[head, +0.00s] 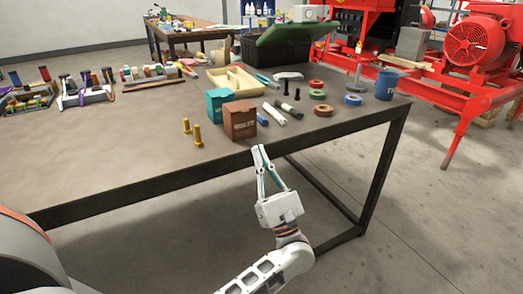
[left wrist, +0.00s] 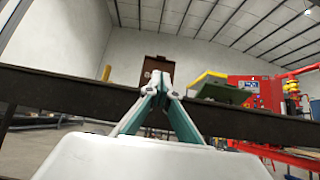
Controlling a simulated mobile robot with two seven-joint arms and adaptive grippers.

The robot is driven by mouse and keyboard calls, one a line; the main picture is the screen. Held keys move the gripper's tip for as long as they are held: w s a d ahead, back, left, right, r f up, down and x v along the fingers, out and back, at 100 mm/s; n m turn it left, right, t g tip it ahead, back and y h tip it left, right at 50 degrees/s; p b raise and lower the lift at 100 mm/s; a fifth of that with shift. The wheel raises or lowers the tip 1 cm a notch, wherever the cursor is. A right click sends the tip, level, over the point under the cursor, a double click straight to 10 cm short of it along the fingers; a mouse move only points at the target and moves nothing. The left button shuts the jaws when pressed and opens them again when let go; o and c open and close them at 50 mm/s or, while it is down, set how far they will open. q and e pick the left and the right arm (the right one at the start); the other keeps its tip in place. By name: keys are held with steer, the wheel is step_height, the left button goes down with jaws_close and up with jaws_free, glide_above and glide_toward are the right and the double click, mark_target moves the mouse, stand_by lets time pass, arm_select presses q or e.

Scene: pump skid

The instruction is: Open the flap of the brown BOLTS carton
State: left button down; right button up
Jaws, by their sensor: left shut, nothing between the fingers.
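The brown BOLTS carton (head: 240,121) stands upright near the front edge of the table, with printing on its front face. Its top looks closed. My left gripper (head: 259,150) is just in front of the table's front edge, below and slightly right of the carton, apart from it. Its fingers are shut and empty, with the tips together. In the left wrist view, the shut fingertips (left wrist: 160,82) point up towards the table edge, and a brown shape that looks like the carton (left wrist: 156,64) shows behind them, partly hidden. My right gripper is not in view.
A teal box (head: 217,104) stands close behind and left of the carton. Marker-like cylinders (head: 274,114), tape rolls (head: 323,110) and a blue cup (head: 386,84) are right. The dark table edge (head: 150,184) lies between gripper and tabletop.

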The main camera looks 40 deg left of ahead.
mark_target(244, 110)
arm_select(q)
steer(key=x, duration=0.8)
steer(key=shift+r+p, duration=0.15)
steer(key=shift+p, duration=0.25)
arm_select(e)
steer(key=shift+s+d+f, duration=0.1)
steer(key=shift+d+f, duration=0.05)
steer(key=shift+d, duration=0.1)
